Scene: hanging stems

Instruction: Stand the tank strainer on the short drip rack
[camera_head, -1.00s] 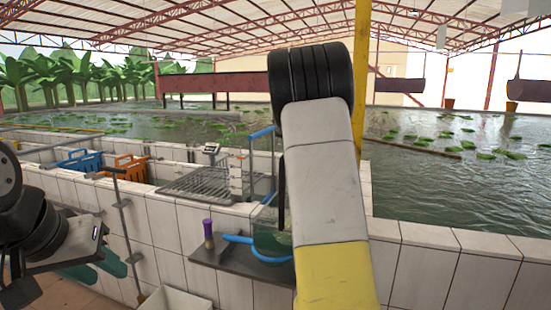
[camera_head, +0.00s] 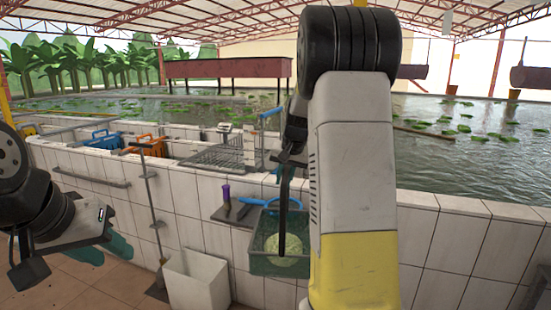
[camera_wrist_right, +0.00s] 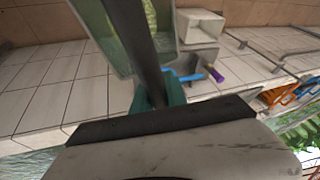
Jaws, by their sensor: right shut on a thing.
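The tank strainer, as far as I can tell, is a green box-like frame (camera_head: 262,262) with a pale mesh patch inside and a long dark stem (camera_head: 283,215). It hangs in front of the tiled wall. My right gripper (camera_head: 291,158), partly hidden behind my arm, is shut on the stem; in the right wrist view its teal fingers (camera_wrist_right: 157,97) are around the stem. My left gripper (camera_head: 104,250) is at the lower left, empty, its teal fingers apart. A grey slatted rack (camera_head: 213,157) on the basin may be the short drip rack; I cannot tell for sure.
A white bin (camera_head: 198,282) stands below. Orange (camera_head: 147,146) and blue (camera_head: 103,139) crates sit in the basin. A thin post (camera_head: 151,195) stands at left.

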